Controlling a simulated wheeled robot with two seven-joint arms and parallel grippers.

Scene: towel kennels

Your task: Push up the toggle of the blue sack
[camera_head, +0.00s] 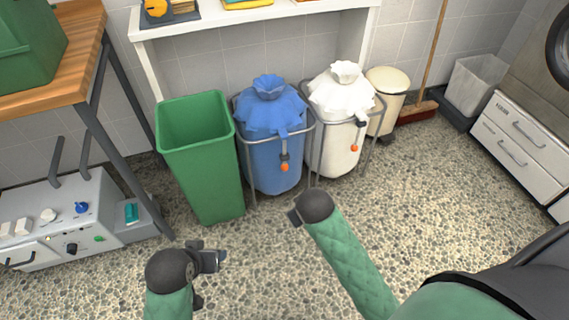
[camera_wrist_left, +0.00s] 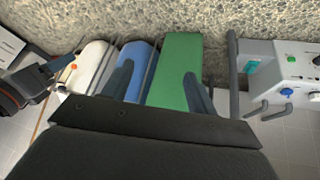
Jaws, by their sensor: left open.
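The blue sack (camera_head: 275,165) hangs in a grey metal frame, its gathered neck (camera_head: 268,85) standing at the top. Its toggle (camera_head: 284,157) is a dark piece on a cord at the front, with an orange end just below it. My left gripper (camera_head: 218,257) is open and empty, in front of the green bin and apart from the sack. In the left wrist view its fingers (camera_wrist_left: 158,84) are spread, with the blue sack (camera_wrist_left: 137,57) behind them; the toggle cannot be made out there. My right gripper (camera_head: 294,217) is in front of the sack, its jaws mostly hidden.
A green bin (camera_head: 190,125) stands left of the sack, and a white sack (camera_head: 340,140) with its own toggle stands right. A white shelf (camera_head: 250,15) is above. A grey appliance (camera_head: 70,225) is at left. The speckled floor (camera_head: 400,200) in front is clear.

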